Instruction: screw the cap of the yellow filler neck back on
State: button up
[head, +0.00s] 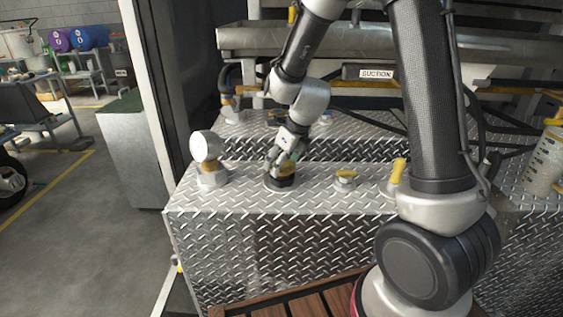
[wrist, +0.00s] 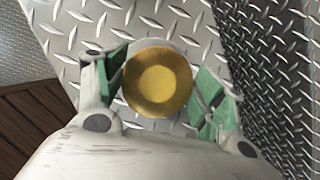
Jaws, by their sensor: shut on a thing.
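The round gold-yellow cap (wrist: 158,82) sits between the green-padded fingers of my gripper (wrist: 160,98) in the wrist view, its flat top facing the camera. In the head view my gripper (head: 284,166) points down over the diamond-plate tank and is shut on the cap. The fingers partly cover the cap there. The cap appears to be at the top of the neck, but I cannot tell whether the threads are engaged.
A white round gauge (head: 206,147) stands left of the neck on the diamond-plate tank (head: 255,240). A small yellow-topped fitting (head: 345,177) and a yellow-handled fitting (head: 397,172) stand to the right. A second plated tank lies behind, below a "SUCTION" label (head: 377,73).

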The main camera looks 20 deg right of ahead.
jog(key=o, duration=1.1)
jog(key=shift+o, duration=0.2)
jog(key=shift+o, duration=0.7)
jog(key=shift+r, duration=2.5)
